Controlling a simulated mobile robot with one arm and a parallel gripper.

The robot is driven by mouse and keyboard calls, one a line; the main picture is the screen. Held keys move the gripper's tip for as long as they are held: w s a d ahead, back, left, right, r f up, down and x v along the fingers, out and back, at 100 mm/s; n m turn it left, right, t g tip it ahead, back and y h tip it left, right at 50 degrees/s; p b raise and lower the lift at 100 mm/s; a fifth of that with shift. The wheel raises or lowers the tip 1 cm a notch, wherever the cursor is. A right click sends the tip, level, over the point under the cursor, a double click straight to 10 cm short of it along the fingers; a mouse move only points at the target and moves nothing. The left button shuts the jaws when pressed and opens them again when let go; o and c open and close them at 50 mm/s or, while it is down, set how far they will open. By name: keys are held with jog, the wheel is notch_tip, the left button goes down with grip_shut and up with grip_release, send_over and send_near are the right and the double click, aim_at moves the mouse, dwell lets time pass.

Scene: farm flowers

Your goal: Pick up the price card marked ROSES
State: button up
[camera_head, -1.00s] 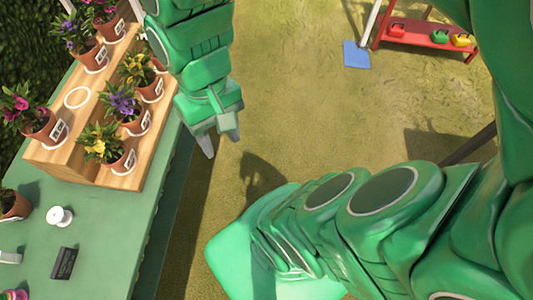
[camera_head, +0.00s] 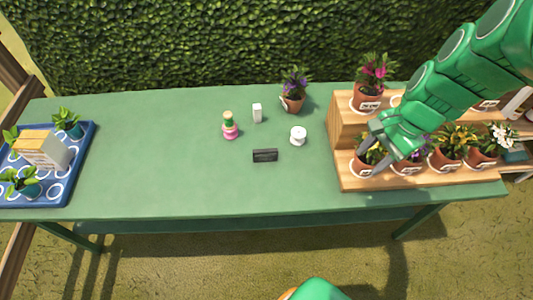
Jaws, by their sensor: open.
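A small black card (camera_head: 265,155) stands on the green table, near the middle. Its lettering is too small to read, so I cannot tell whether it says ROSES. My gripper (camera_head: 381,146) is at the right, in front of the wooden stepped stand (camera_head: 348,128) in the picture. Its fingers are apart with nothing seen between them. It is well to the right of the black card. My arm hides part of the stand and some pots.
Near the card are a white spool (camera_head: 298,136), a small white block (camera_head: 257,113), a pink-and-green bottle (camera_head: 230,127) and a purple-flowered pot (camera_head: 293,91). A blue tray (camera_head: 76,165) with plants is at the left. The table's front and left-middle are clear.

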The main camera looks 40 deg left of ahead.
jog(key=w+a+f+m, duration=0.1)
jog(key=a+f, duration=0.3)
jog(key=a, duration=0.3)
jog(key=w+a+f+m, duration=0.1)
jog(key=a+f, duration=0.2)
jog(key=a, duration=0.4)
jog(key=m+g, duration=0.1)
jog(key=m, duration=0.2)
send_over(266, 150)
jog(key=w+d, duration=0.2)
jog(key=shift+y, duration=0.4)
jog(key=f, duration=1)
jog(key=shift+s+a+f, duration=0.15)
jog(key=shift+a+f, duration=0.1)
jog(key=shift+f, duration=0.05)
jog(key=shift+s+a+f, duration=0.15)
jog(key=shift+a+f, duration=0.15)
jog(key=shift+f, duration=0.15)
jog(key=shift+x, duration=3.7)
jog(key=shift+d, duration=0.2)
jog(key=shift+c, duration=0.5)
grip_shut()
